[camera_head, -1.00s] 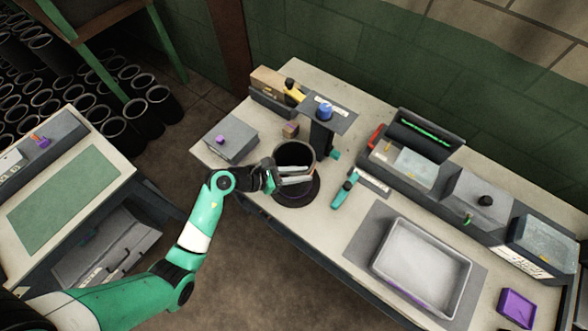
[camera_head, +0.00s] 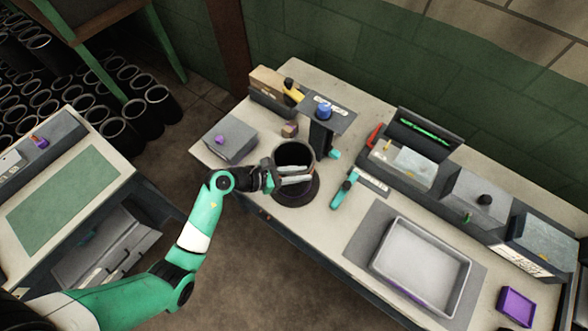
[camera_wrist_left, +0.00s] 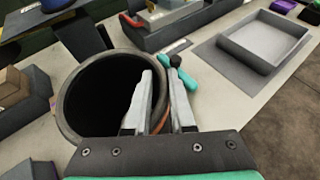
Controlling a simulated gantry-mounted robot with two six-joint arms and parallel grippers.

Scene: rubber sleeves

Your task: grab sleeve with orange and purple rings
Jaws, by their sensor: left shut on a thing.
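A black, open-topped sleeve (camera_head: 294,152) stands upright on a dark round base (camera_head: 303,197) near the bench's front edge. The left wrist view shows the sleeve (camera_wrist_left: 68,105) from above, with an orange band on its outer side by my fingers. No purple ring can be made out on it. My left gripper (camera_head: 300,175) is shut on the sleeve's wall. In the left wrist view, one finger of the left gripper (camera_wrist_left: 160,85) is inside the sleeve and the other is outside. My right gripper is not in view.
A teal-handled tool (camera_head: 344,190) lies right of the sleeve. A grey tray (camera_head: 455,262) sits further right, and a grey box (camera_head: 230,142) sits to the left. A dark stand (camera_head: 322,138) is close behind the sleeve. Several black sleeves (camera_head: 125,135) stand on the floor, upper left.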

